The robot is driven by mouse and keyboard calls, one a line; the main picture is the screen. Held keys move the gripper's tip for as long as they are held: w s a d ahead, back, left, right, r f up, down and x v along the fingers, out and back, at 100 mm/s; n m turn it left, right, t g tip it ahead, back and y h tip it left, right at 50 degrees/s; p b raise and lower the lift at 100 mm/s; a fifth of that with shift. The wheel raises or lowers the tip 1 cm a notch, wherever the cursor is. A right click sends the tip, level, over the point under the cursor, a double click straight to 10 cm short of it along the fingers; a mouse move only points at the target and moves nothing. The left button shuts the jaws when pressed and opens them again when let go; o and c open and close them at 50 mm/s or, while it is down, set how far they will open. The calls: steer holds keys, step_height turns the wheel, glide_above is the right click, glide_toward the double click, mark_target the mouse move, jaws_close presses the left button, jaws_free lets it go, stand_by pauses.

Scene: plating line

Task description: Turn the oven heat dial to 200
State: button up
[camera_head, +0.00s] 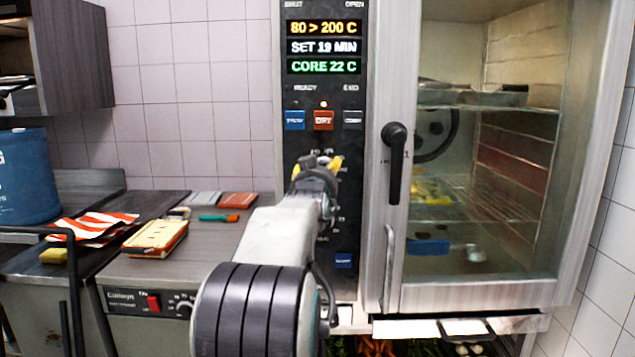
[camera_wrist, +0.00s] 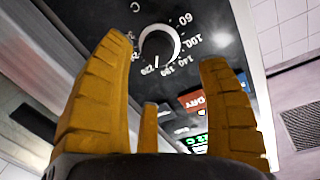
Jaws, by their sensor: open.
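The oven heat dial (camera_wrist: 157,45) shows in the wrist view as a dark round knob with a pale rim, ringed by white numbers from 60 up past 180. A pale mark is on its edge near the higher numbers; I cannot read its exact setting. My gripper (camera_wrist: 164,62) is open, its yellow fingers spread in front of the panel, with the dial between their tips in the picture. I cannot tell whether they touch it. In the head view my gripper (camera_head: 318,168) covers the dial. The oven display (camera_head: 324,47) reads "80 > 200 C", "SET 19 MIN", "CORE 22 C".
Blue, red and grey buttons (camera_head: 323,120) sit above the dial, with a small lit lamp over them. The oven door handle (camera_head: 395,165) stands out to the right. A counter (camera_head: 225,235) with a striped cloth and small items is at the left.

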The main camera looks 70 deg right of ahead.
steer(key=shift+v, duration=2.6)
steer(key=s+a+f+n+g+y, duration=0.15)
steer(key=a+f+y, duration=0.45)
steer(key=f, duration=0.6)
steer(key=s+a+f+n+g+y, duration=0.15)
steer(key=a+f+y, duration=0.5)
steer(key=f, duration=0.65)
steer(key=w+a+f+n+y+p, duration=0.1)
steer(key=w+a+n+y+p, duration=0.15)
steer(key=a, duration=0.95)
steer(key=w+a+f+n+y+p, duration=0.15)
steer(key=a+n, duration=0.25)
steer(key=a, duration=0.9)
steer(key=w+a+r+n+t+p, duration=0.1)
steer(key=w+a+r+n+p, duration=0.1)
steer(key=a, duration=0.5)
steer(key=w+a+r+n+t+p, duration=0.1)
steer(key=w+a+r+n+p, duration=0.1)
steer(key=a+r+n, duration=0.2)
steer(key=a+n, duration=0.3)
steer(key=a, duration=0.1)
steer(key=shift+r, duration=0.25)
